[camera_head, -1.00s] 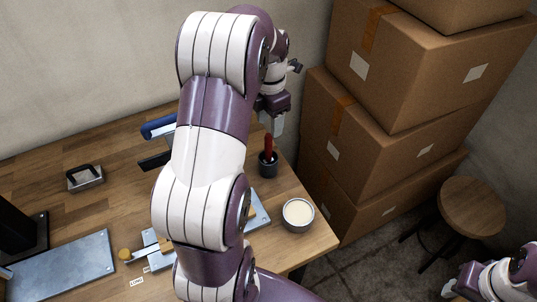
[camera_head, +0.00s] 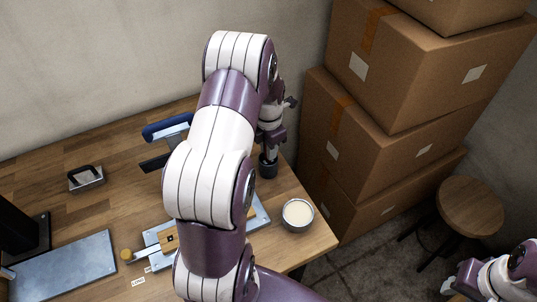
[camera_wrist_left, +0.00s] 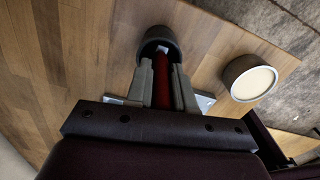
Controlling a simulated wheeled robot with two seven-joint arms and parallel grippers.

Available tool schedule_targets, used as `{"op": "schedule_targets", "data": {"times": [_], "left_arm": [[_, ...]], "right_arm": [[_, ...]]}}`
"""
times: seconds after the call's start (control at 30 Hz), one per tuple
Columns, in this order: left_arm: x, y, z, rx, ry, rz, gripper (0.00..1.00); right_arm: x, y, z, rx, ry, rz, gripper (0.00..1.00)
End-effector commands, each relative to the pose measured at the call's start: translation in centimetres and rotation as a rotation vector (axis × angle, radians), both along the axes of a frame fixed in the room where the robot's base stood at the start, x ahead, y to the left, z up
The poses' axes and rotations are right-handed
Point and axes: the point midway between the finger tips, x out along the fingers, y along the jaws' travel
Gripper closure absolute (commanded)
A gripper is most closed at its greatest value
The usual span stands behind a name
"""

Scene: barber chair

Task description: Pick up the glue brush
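The glue brush shows as a red handle in the left wrist view (camera_wrist_left: 162,82); it stands in a dark cup (camera_head: 268,168) near the back right of the wooden table. The cup's rim also shows in the left wrist view (camera_wrist_left: 158,38). My left gripper (camera_head: 269,150) points down just above the cup. In the left wrist view its two grey fingers (camera_wrist_left: 163,75) lie close on either side of the handle and look shut on it. The brush's lower end is hidden in the cup. My right gripper (camera_head: 455,287) is at the lower right, away from the table; its opening is unclear.
A round tin of cream-coloured stuff (camera_head: 298,214) stands near the table's right edge. A blue-handled tool (camera_head: 166,127) and a metal block with a black handle (camera_head: 86,178) lie left of my arm. Stacked cardboard boxes (camera_head: 385,130) and a stool (camera_head: 470,207) stand to the right.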

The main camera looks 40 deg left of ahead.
Motion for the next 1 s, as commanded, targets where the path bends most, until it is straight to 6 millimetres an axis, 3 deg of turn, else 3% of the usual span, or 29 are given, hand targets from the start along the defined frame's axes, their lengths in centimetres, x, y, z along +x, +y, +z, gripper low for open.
{"op": "schedule_targets", "data": {"times": [0.37,0.7,0.83,1.0], "left_arm": [[0.1,0.0,0.5,0.001,-0.003,0.0,1.0],[0.1,0.0,8.2,0.002,-0.004,0.0,1.0],[0.0,0.0,9.7,0.001,-0.001,0.0,1.0],[0.0,0.0,10.1,0.0,0.0,0.0,1.0]], "right_arm": [[0.0,0.0,-0.1,0.0,0.0,0.0,0.57],[0.0,0.0,-1.2,0.0,0.0,0.0,0.57],[0.0,0.0,-1.3,0.0,0.0,0.0,0.57],[0.0,0.0,-1.3,0.0,0.0,0.0,0.57]]}}
